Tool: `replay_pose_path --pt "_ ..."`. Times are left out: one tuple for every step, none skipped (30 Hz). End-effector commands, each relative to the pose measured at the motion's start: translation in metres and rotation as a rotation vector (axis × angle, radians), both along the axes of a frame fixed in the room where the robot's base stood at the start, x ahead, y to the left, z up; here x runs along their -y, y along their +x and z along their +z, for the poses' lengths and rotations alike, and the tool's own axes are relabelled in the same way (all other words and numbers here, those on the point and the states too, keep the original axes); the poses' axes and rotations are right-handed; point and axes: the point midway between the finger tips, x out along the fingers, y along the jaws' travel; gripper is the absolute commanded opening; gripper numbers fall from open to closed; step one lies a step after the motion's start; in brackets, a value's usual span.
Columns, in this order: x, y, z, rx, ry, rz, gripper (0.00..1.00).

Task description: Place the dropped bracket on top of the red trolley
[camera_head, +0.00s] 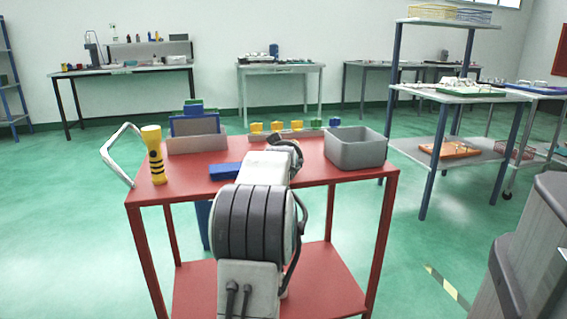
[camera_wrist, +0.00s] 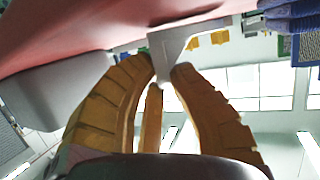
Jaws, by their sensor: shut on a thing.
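The red trolley (camera_head: 320,172) stands in front of me, its top carrying several items. Its red surface also shows in the wrist view (camera_wrist: 70,28) at the upper left, with the picture turned over. My gripper (camera_wrist: 163,68) has yellow-brown fingers closed around a pale grey angled piece, the bracket (camera_wrist: 176,42). The bracket is close to the trolley top; I cannot tell whether it touches. In the head view my arm reaches over the trolley and hides the fingers and bracket.
On the trolley top are a yellow torch (camera_head: 154,158) at left, a grey bin (camera_head: 357,150) at right and a blue item (camera_head: 225,171) beside my arm. A shelf rack (camera_head: 460,93) stands to the right. Some red surface is clear at front right.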

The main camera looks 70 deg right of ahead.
Motion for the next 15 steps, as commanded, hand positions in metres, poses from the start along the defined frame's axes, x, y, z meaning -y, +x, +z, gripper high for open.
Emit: replay_pose_path --pt "0.0009 -0.0018 -0.0049 0.001 -0.002 -0.003 0.00" --pt "0.0010 -0.0023 -0.0050 0.000 -0.002 -0.004 0.00" --pt "0.0012 -0.0025 -0.0044 0.000 -0.002 -0.004 0.00" --pt "0.0011 -0.0024 -0.0039 0.000 -0.002 -0.004 0.00" --pt "0.0011 -0.0023 -0.0035 0.000 -0.002 -0.004 0.00" --pt "0.0010 -0.0023 -0.0033 0.000 -0.002 -0.004 0.00" --pt "0.0010 -0.0022 -0.0033 0.000 -0.002 -0.004 0.00" --pt "0.0010 -0.0022 -0.0033 0.000 -0.002 -0.004 0.00" --pt "0.0010 -0.0022 -0.0034 0.001 -0.002 -0.003 0.00" --pt "0.0010 -0.0021 -0.0039 0.001 -0.002 -0.003 0.00" --pt "0.0009 -0.0021 -0.0046 0.001 -0.002 -0.003 0.00" --pt "0.0009 -0.0020 -0.0046 0.000 -0.001 -0.003 0.18" --pt "0.0009 -0.0020 -0.0044 0.000 -0.001 -0.003 0.21" --pt "0.0009 -0.0020 -0.0044 0.000 -0.001 -0.003 0.24" --pt "0.0009 -0.0020 -0.0044 0.000 -0.001 -0.003 0.27"
